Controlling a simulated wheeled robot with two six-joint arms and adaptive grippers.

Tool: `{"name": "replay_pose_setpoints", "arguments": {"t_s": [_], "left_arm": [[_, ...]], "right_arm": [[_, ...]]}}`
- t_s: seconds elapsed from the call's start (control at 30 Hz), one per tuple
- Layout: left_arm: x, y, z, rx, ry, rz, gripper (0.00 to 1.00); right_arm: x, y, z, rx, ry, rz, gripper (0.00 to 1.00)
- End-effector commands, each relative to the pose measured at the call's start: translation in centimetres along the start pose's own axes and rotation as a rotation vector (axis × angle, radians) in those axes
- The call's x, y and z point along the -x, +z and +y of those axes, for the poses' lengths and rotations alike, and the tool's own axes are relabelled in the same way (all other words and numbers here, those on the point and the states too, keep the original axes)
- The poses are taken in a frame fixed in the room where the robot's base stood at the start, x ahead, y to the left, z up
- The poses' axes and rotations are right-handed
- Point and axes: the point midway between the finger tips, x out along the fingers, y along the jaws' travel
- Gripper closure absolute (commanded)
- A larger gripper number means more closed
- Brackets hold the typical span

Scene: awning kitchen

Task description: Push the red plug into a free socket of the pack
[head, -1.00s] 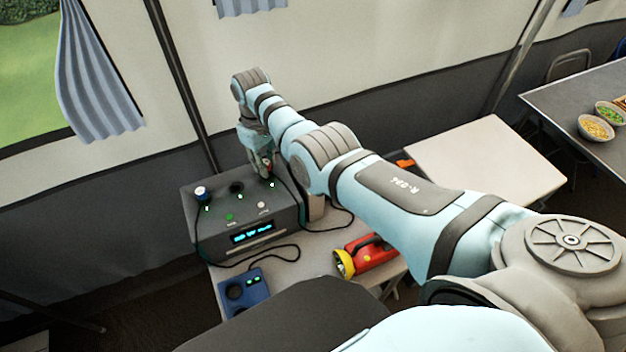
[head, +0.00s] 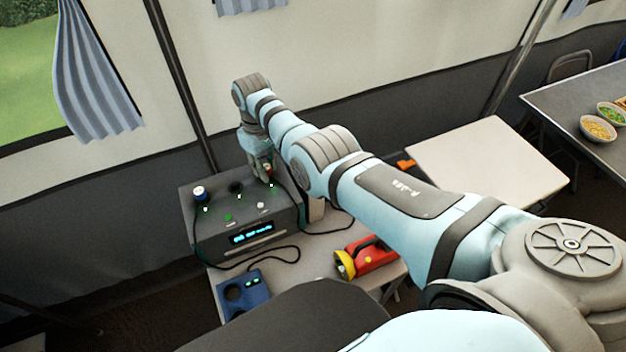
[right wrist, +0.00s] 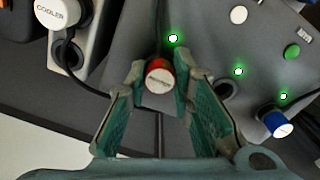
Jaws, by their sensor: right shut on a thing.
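The grey pack (head: 215,232) stands on the table with a lit blue display. A blue-capped plug (head: 200,193) sits in its left socket; it also shows in the right wrist view (right wrist: 279,125). The middle socket (head: 236,187) is dark and empty, also visible in the right wrist view (right wrist: 226,89). My right gripper (right wrist: 160,82) is shut on the red plug (right wrist: 160,70), which is at the pack's third socket position. The plug hides that socket, so I cannot tell how deep it sits. In the head view my right gripper (head: 265,176) is above the pack's right end.
A blue box (head: 241,295) and a red-yellow flashlight (head: 366,258) are on the table in front. Black cables curve around the pack. A white cap marked COOLER (right wrist: 57,12) is beside the pack.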

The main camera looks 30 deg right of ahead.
Motion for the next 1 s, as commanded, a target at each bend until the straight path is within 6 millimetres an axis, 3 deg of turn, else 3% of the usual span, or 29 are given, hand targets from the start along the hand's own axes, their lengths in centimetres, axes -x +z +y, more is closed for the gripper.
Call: {"name": "replay_pose_setpoints", "arguments": {"t_s": [0.57, 0.6, 0.73, 0.97, 1.0], "left_arm": [[-0.19, 0.01, 0.01, 0.0, 0.0, 0.0, 0.6], [-0.2, 0.01, 0.02, 0.0, 0.0, 0.0, 0.6], [-0.17, 0.01, 0.01, 0.0, 0.0, 0.0, 0.6], [-0.17, 0.01, 0.01, 0.0, 0.0, 0.0, 0.6], [-0.17, 0.01, 0.01, 0.0, 0.0, 0.0, 0.6]], "right_arm": [[-0.31, -0.01, 0.02, -0.001, 0.0, 0.001, 1.0], [-0.33, -0.01, 0.02, -0.001, 0.0, 0.001, 0.77], [-0.3, 0.0, 0.03, -0.001, 0.0, 0.001, 0.56], [-0.29, 0.01, 0.03, -0.001, 0.0, 0.0, 0.55], [-0.31, 0.02, 0.02, -0.001, 0.0, 0.0, 0.49]]}}
